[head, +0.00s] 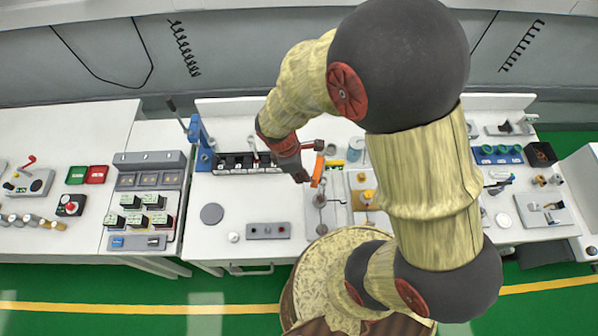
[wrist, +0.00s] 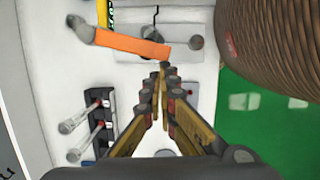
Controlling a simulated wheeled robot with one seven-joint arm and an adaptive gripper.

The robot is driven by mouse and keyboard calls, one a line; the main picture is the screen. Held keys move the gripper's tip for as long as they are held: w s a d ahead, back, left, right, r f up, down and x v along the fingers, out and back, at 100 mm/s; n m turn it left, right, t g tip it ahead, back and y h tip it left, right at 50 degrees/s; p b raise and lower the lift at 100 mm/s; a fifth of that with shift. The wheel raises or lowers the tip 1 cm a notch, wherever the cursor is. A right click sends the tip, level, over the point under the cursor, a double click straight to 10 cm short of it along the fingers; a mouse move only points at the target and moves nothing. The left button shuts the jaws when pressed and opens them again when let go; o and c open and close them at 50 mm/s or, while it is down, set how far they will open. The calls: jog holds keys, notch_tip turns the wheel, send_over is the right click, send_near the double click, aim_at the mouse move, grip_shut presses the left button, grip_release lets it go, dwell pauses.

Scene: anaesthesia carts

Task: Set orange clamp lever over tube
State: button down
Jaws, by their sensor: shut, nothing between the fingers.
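The orange clamp lever (head: 317,170) stands out near the middle of the white cart top in the head view. My gripper (head: 303,179) is just left of the lever in the head view. In the wrist view my gripper (wrist: 162,72) has its fingertips together, empty, just below the lever's right end. Contact cannot be told. I cannot clearly make out the tube.
A black rack (head: 248,162) stands left of my gripper; clear rods (wrist: 80,121) stick out from it in the wrist view. A grey plate (head: 268,230) with buttons lies nearer the front edge. A blue clamp stand (head: 199,140) is further left. Bare white top lies between them.

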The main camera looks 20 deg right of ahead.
jog(key=shift+w, duration=0.1)
jog(key=shift+w+d, duration=0.5)
jog(key=shift+w+a, duration=0.1)
